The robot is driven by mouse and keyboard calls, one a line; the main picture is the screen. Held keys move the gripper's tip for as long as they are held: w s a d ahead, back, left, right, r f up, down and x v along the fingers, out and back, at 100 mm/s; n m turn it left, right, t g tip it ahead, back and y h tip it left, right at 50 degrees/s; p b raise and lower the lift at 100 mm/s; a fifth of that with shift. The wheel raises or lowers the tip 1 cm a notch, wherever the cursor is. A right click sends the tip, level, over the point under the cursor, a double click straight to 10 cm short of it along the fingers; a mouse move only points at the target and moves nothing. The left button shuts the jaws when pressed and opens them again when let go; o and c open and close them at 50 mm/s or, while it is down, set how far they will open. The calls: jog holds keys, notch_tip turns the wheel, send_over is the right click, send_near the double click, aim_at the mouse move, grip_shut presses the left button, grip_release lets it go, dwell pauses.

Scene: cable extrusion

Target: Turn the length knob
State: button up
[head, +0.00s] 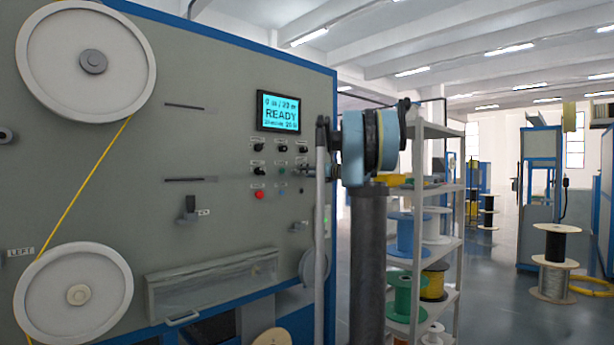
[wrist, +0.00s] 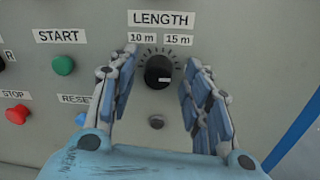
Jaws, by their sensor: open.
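The length knob (wrist: 158,72) is black and round with a pale pointer mark toward its lower right. It sits under the LENGTH label (wrist: 161,18) and the "10 m" and "15 m" marks in the wrist view. My gripper (wrist: 160,82) is open, with one finger on each side of the knob and visible gaps between. Nothing is held. In the head view my arm stands in front of the panel's right edge, and I cannot clearly make out the length knob there. The screen (head: 279,112) reads READY and "0 m / 20 m".
The green START button (wrist: 63,65), red STOP button (wrist: 17,115) and blue RESET button (wrist: 81,118) lie left of the knob. A small round fitting (wrist: 156,122) is below it. A shelf with spools (head: 436,225) stands right of my arm. Open floor lies farther right.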

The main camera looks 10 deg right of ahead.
jog(key=shift+w+a, duration=0.1)
jog(key=shift+w, duration=0.05)
grip_shut()
